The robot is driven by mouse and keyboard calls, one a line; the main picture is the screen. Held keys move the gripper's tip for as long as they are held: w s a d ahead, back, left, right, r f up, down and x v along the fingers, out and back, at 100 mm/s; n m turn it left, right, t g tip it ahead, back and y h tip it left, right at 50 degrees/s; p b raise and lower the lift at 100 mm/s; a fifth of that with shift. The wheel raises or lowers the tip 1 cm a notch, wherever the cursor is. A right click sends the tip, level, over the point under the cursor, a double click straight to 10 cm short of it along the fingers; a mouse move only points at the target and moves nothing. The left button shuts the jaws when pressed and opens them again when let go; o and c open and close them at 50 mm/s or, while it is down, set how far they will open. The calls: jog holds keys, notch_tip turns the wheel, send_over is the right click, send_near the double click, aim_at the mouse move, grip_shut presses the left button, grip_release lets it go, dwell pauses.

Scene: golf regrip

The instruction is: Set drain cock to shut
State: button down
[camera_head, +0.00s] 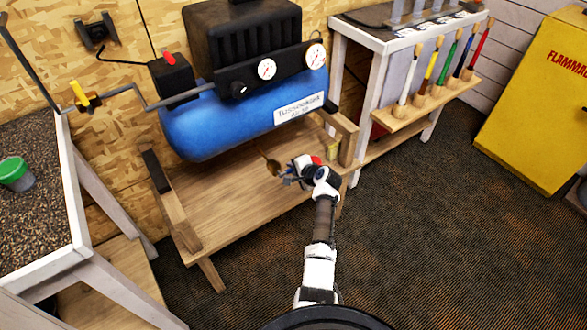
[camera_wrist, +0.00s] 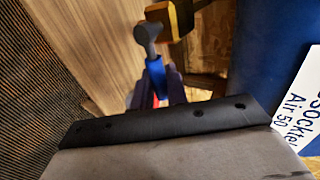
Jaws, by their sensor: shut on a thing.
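The drain cock (camera_head: 273,166) is a small brass-coloured fitting that hangs on a thin line under the blue compressor tank (camera_head: 235,115). My gripper (camera_head: 287,178) is right beside it, low under the tank and above the wooden platform. The jaws are shut on the drain cock. The fingers and wrist hide part of it, so I cannot tell the handle's exact angle.
The wooden platform (camera_head: 225,200) lies under the tank, with wooden end supports (camera_head: 343,135) close to my wrist. A white workbench (camera_head: 375,42) with a rack of brushes stands to the right. A yellow cabinet (camera_head: 535,100) is at far right. Dark carpet (camera_head: 430,240) is clear in front.

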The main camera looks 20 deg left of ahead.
dwell(0.4)
jog(key=c, duration=1.5)
grip_release()
jog(key=shift+a, duration=0.1)
jog(key=shift+o, duration=0.2)
jog(key=v, duration=1.3)
jog(key=shift+s+d+r+b, duration=0.15)
jog(key=shift+d+r+b, duration=0.05)
jog(key=shift+d+b, duration=0.2)
